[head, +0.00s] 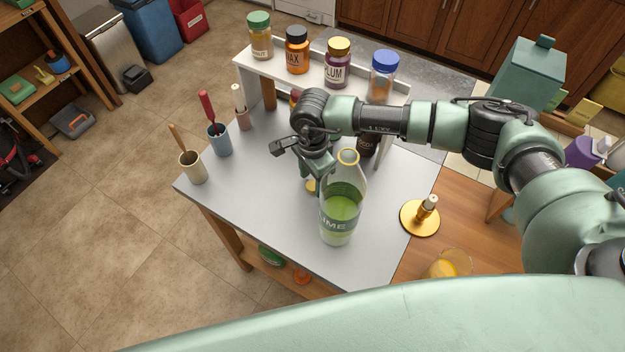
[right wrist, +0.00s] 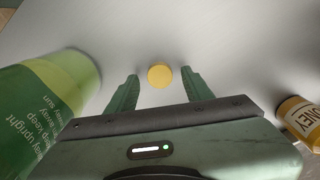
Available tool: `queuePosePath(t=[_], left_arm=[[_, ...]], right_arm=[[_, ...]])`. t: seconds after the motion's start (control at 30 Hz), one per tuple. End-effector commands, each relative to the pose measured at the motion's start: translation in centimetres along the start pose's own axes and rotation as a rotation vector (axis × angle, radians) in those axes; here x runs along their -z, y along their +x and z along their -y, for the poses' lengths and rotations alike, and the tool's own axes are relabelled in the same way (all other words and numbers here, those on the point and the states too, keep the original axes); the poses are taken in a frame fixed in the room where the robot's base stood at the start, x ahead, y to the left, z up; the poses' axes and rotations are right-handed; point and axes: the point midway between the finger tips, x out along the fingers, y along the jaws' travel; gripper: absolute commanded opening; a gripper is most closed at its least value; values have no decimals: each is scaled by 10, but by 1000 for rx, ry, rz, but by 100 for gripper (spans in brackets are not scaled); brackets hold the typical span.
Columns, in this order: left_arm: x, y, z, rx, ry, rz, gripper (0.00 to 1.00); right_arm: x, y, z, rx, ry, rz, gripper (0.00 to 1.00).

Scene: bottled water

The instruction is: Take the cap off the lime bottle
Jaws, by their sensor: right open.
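The lime bottle (head: 341,208) stands upright on the grey table, with green liquid inside and a green label. Its mouth shows as a gold-coloured ring with no cap on it. In the right wrist view the bottle (right wrist: 48,100) is at the left, beside the gripper. A round yellow cap (right wrist: 160,76) lies on the tabletop; part of it shows in the head view (head: 311,186) behind the bottle. My right gripper (right wrist: 160,80) is open and points down, one finger on each side of the cap with gaps between. My left gripper is not in view.
A white shelf (head: 243,78) with several capped jars stands at the table's back. Cups with tools, including a blue cup (head: 219,140), stand on the left. A gold disc stand (head: 420,218) is at the right. A honey jar (right wrist: 300,122) is right of the gripper.

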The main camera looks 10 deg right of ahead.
Motion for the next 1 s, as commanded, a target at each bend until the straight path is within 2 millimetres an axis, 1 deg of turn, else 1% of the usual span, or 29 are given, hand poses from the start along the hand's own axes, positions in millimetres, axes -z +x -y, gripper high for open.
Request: queuePosePath(t=[0.03,0.3,0.4,0.5,0.63,0.8,0.87,0.97,1.0], left_arm=[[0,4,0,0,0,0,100],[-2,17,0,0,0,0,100],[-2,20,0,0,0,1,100],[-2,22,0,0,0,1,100],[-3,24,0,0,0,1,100],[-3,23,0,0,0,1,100],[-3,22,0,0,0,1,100],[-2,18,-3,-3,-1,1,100],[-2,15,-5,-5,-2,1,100]], right_arm=[[1,-8,1,5,-1,0,51],[0,-66,1,6,-1,-1,51],[0,-85,1,5,-1,-1,51],[0,-97,0,3,0,-1,51],[0,-107,0,2,0,0,51],[0,-109,-1,0,0,1,51],[-3,-110,-1,0,-5,12,51],[-21,-113,-5,-3,-32,80,51],[-34,-116,-8,-5,-50,128,51]])
